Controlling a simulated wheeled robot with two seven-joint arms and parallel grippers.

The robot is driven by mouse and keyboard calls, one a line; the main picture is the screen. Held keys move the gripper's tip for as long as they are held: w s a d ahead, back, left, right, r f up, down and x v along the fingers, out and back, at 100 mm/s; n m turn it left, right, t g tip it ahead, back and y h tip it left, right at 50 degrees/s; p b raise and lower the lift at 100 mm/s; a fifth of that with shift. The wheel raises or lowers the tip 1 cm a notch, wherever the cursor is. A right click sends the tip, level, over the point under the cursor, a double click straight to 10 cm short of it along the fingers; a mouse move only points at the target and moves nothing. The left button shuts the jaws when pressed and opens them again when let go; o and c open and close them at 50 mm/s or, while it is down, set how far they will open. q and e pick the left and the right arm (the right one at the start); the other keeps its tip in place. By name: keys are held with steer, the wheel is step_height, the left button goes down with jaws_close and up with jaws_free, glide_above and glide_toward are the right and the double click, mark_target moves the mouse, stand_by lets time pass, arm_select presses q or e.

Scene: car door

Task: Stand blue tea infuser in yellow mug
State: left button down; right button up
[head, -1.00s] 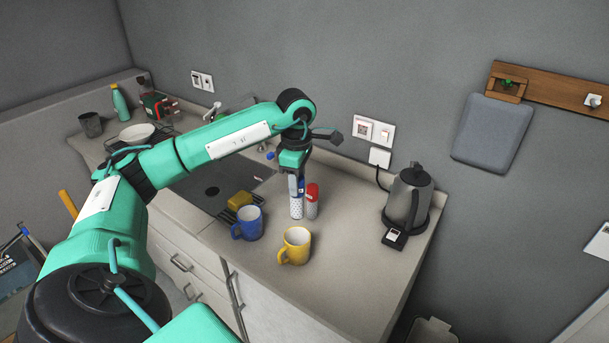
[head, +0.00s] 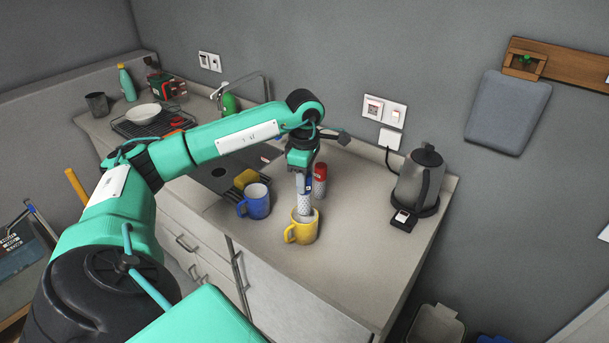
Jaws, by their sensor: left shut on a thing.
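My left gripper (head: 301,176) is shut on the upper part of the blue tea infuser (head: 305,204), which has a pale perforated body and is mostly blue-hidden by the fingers. The infuser hangs roughly upright. Its lower end overlaps the mouth of the yellow mug (head: 302,232); how deep it reaches inside I cannot tell. The yellow mug stands upright on the counter, its handle toward the left. My right gripper is not in view.
A red-topped infuser (head: 320,181) stands just behind and right of the yellow mug. A blue mug (head: 256,202) stands to the left, near a yellow sponge (head: 245,178). A kettle (head: 420,182) stands at the right. The counter (head: 362,240) between mug and kettle is clear.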

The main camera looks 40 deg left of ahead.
arm_select(q)
steer(key=shift+f+b, duration=0.5)
steer(key=shift+f, duration=0.45)
step_height(320, 180, down, 2)
steer(key=shift+b, duration=0.8)
steer(key=shift+f+b, duration=0.5)
steer(key=shift+f, duration=0.15)
steer(key=shift+f+b, duration=0.3)
steer(key=shift+f, duration=0.1)
steer(key=c, duration=0.9)
jaws_free()
steer(key=shift+o, duration=0.2)
steer(key=shift+r, duration=0.15)
